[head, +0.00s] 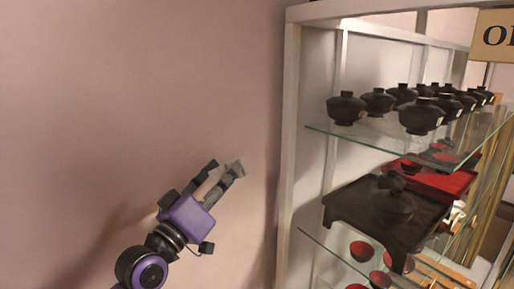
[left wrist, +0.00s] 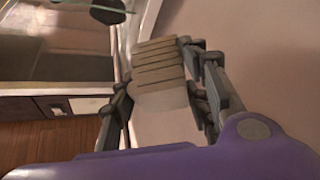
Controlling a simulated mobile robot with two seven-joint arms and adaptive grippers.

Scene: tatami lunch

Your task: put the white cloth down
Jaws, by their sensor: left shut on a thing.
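My left gripper (head: 219,171) is raised in front of the bare wall, left of the shelf unit. In the left wrist view, the left gripper (left wrist: 162,88) is shut on a pale beige, ridged thing, which I take to be the white cloth (left wrist: 160,68). It sits between the two fingers and looks folded or bunched. In the head view only a small greyish bit shows at the fingertips, too small to make out. My right gripper is in neither view.
A shelf unit (head: 289,150) with glass shelves stands to the right. Black lidded bowls (head: 346,108) fill the upper shelf. A black footed tray (head: 345,205) stands below, with red bowls (head: 361,251) lower down. The left wrist view shows a wooden floor (left wrist: 40,145).

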